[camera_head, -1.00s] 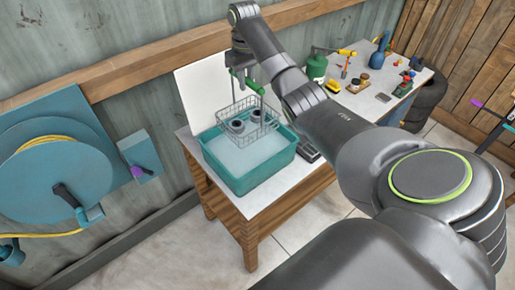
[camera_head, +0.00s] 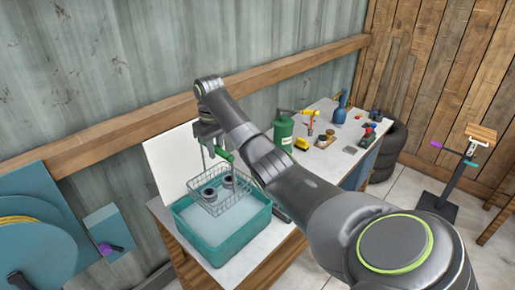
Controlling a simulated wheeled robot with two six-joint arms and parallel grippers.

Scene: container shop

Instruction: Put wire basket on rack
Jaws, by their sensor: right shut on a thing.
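The wire basket (camera_head: 207,204) hangs above the teal tub (camera_head: 232,247) with dark ring-shaped parts (camera_head: 210,193) inside it. Its tall handle has a green grip (camera_head: 223,154). My right gripper (camera_head: 212,150) is shut on the basket's handle at the top; the fingertips are partly hidden by the arm. The tub stands on a small wooden table and holds pale liquid. My left gripper is out of view. I cannot make out a rack for certain.
A white board (camera_head: 172,163) stands behind the tub. To the right, a bench (camera_head: 341,155) bears a green canister (camera_head: 283,134), a blue bottle (camera_head: 341,108) and several tools. A stand (camera_head: 443,203) and stacked tires (camera_head: 389,151) are at far right. A hose reel (camera_head: 28,240) is at left.

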